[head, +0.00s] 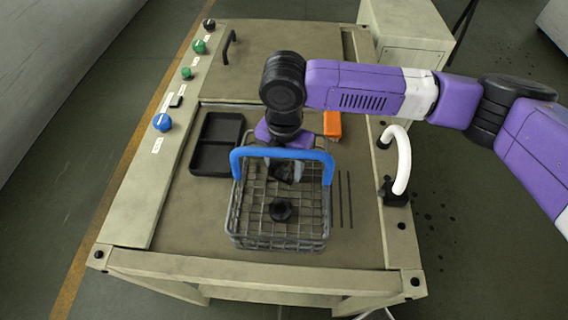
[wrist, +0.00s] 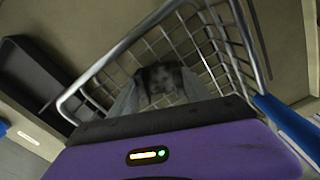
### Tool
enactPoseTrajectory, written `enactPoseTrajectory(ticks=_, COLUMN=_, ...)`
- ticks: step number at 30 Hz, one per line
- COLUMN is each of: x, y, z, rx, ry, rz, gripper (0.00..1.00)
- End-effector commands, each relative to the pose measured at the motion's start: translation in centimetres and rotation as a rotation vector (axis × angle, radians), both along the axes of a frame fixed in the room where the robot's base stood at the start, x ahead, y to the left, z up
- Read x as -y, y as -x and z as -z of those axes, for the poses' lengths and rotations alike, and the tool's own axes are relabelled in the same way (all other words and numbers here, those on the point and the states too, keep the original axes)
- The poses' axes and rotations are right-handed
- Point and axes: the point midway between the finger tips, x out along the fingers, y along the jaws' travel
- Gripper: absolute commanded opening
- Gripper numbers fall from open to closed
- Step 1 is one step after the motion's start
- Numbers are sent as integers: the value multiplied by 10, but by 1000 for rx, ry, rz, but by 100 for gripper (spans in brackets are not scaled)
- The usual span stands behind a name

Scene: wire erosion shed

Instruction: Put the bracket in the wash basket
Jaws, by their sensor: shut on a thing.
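The wash basket (head: 240,215) is a wire-mesh basket with a blue handle (head: 282,154), standing on the bench top. Its wire rim also shows in the wrist view (wrist: 110,62). My gripper (head: 283,176) points down into the basket, behind the handle. In the wrist view my gripper (wrist: 160,90) has its grey fingers shut on a dark grey piece, which I take to be the bracket (wrist: 162,76). It is inside the rim; whether it touches the mesh floor I cannot tell. Its shape is partly hidden by the fingers and handle.
A small black round part (head: 281,210) shows in the front of the basket. A black divided tray (head: 216,143) lies to the left, an orange block (head: 332,124) behind right. A white curved pipe (head: 402,160) stands at the right edge. Thin dark slots lie beside the basket.

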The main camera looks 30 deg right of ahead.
Motion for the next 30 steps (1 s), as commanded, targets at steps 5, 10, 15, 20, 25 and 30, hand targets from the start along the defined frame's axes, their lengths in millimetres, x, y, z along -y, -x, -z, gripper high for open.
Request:
enactPoseTrajectory(ticks=5, x=0, y=-1, z=1, rx=3, ry=-1, rz=0, gripper=0)
enactPoseTrajectory(ticks=10, x=0, y=-1, z=4, rx=2, ry=0, rz=0, gripper=0)
enactPoseTrajectory(ticks=15, x=0, y=0, z=5, rx=1, ry=0, rz=0, gripper=78)
enactPoseTrajectory(ticks=20, x=0, y=0, z=5, rx=1, ry=0, rz=0, gripper=78)
enactPoseTrajectory(ticks=25, x=0, y=0, z=3, rx=1, ry=0, rz=0, gripper=78)
enactPoseTrajectory(ticks=30, x=0, y=-1, z=-11, rx=2, ry=1, rz=0, gripper=78)
